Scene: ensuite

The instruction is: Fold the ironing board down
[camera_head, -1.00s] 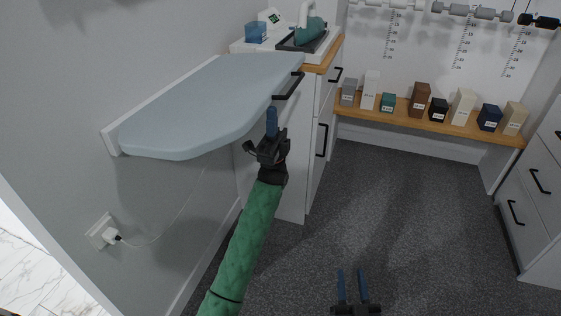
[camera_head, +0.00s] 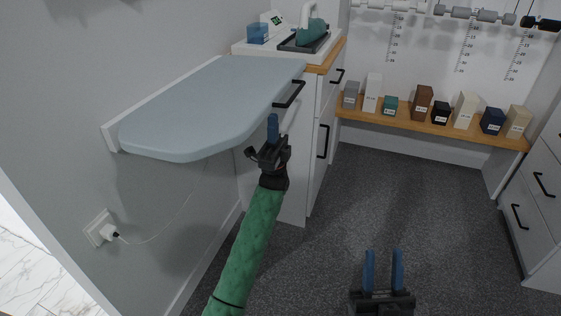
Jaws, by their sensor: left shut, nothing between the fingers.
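The light blue ironing board (camera_head: 205,108) is level and sticks out from the wall, fixed at its white wall mount (camera_head: 112,137). My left gripper (camera_head: 272,122) is shut and empty, with its blue fingers pointing up close to the board's right edge, near the far end. I cannot tell whether it touches the board. My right gripper (camera_head: 383,268) is at the bottom of the view above the dark floor, open and empty, its two blue fingers apart. The underside of the board is hidden.
A white cabinet (camera_head: 270,190) with black handles stands behind the board, with an iron (camera_head: 313,31) and a blue cup (camera_head: 257,33) on top. A low wooden shelf (camera_head: 432,127) holds several small boxes. A plug (camera_head: 108,233) with a cord sits in the wall. The carpet is clear.

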